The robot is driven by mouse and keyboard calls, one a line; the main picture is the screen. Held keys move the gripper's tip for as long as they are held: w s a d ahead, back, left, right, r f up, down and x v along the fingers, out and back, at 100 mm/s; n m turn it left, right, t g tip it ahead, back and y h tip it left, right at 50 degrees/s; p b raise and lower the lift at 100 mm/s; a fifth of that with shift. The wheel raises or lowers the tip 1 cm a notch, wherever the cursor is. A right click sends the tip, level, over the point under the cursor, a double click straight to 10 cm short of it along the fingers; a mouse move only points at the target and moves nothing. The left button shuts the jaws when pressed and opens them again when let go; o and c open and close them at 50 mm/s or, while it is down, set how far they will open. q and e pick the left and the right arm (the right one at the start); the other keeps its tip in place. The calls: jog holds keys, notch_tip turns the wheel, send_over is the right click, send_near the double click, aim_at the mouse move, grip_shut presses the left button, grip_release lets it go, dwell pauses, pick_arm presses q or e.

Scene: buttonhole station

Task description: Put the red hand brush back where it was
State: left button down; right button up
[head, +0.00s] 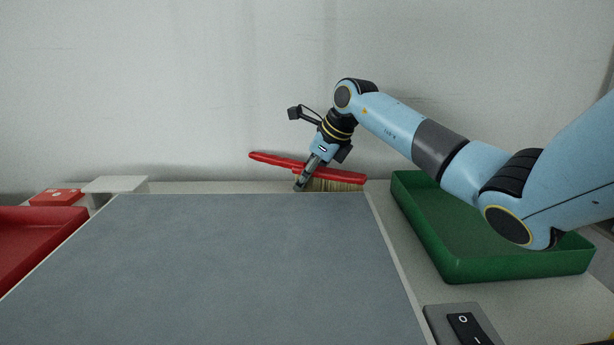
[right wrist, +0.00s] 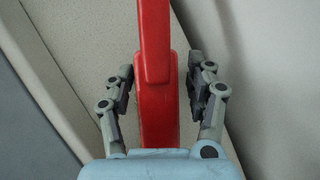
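The red hand brush (head: 340,177) is at the back, behind the grey panel, near the wall. Its handle (head: 272,158) points left and its pale bristles hang down at the right. I cannot tell whether the bristles rest on the surface. My right gripper (head: 301,184) reaches down at the brush's middle, where handle and head meet. In the right wrist view the red brush (right wrist: 158,95) runs between the fingers of the right gripper (right wrist: 160,78). The fingers are apart, with a narrow gap showing on each side of the brush. My left gripper is not in view.
A large grey panel (head: 235,265) fills the middle and is bare. A green tray (head: 445,225) stands at the right, empty where visible, partly under my right arm. A red tray (head: 35,235), a red box (head: 58,197) and a white block (head: 115,184) are at the left. A switch (head: 468,328) is at front right.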

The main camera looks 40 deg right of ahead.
jog(key=shift+r, duration=0.1)
jog(key=shift+w+r+p, duration=0.1)
jog(key=shift+r+p, duration=0.3)
jog(key=p+v, duration=0.1)
jog(key=v, duration=1.1)
jog(key=shift+r, duration=0.15)
jog(key=shift+p, duration=0.3)
